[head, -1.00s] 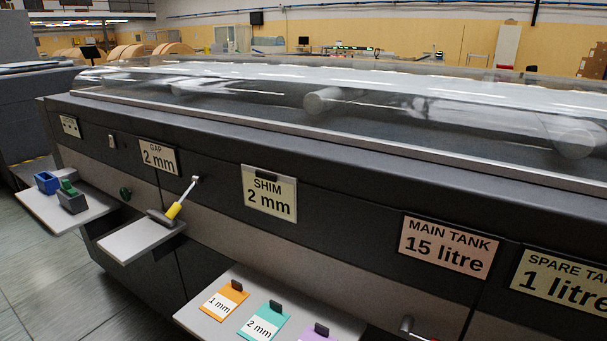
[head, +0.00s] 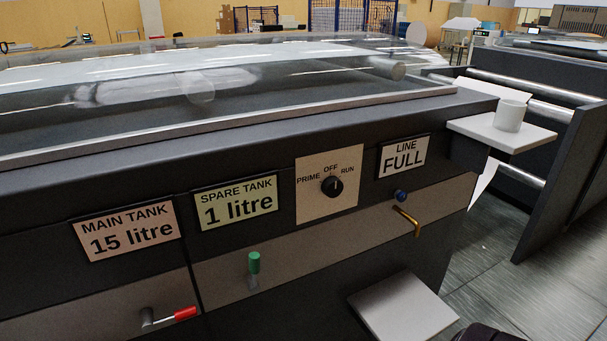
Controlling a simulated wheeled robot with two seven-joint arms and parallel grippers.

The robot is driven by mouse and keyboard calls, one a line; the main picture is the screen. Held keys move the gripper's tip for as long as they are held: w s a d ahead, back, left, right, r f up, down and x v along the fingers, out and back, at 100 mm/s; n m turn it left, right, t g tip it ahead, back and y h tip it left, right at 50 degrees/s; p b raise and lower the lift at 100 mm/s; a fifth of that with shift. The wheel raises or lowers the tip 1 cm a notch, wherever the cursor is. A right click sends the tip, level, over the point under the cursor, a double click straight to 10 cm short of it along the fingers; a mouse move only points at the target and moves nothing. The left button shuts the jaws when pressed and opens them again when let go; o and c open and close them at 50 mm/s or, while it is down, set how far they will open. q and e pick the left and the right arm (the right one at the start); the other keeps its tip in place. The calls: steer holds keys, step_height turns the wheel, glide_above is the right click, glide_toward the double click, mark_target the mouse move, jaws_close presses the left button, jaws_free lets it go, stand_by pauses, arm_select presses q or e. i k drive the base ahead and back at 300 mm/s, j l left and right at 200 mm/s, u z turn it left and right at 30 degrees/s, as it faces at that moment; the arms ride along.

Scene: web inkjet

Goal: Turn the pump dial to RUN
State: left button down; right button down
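The pump dial (head: 332,187) is a round black knob on a beige plate (head: 345,207) on the front of the machine. PRIME is printed at its left, OFF above it and RUN at its right. The direction of the knob's small pointer is too fine to tell for certain. Nothing touches the dial. Neither of my grippers shows in the head view. A dark rounded shape at the bottom right edge may be part of my arm.
Left of the dial are a SPARE TANK sign (head: 236,202), a MAIN TANK sign (head: 126,231), a green-topped lever (head: 254,263) and a red-handled lever (head: 184,313). Right are a LINE FULL sign (head: 403,157), a brass lever (head: 408,221), an empty shelf (head: 404,309) and a white cup (head: 510,115).

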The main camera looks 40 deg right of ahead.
mark_target(332, 187)
steer(key=z, duration=0.4)
steer(key=i+l+z, duration=0.1)
steer(key=z, duration=0.65)
steer(key=i+z, duration=0.1)
steer(key=z, duration=0.25)
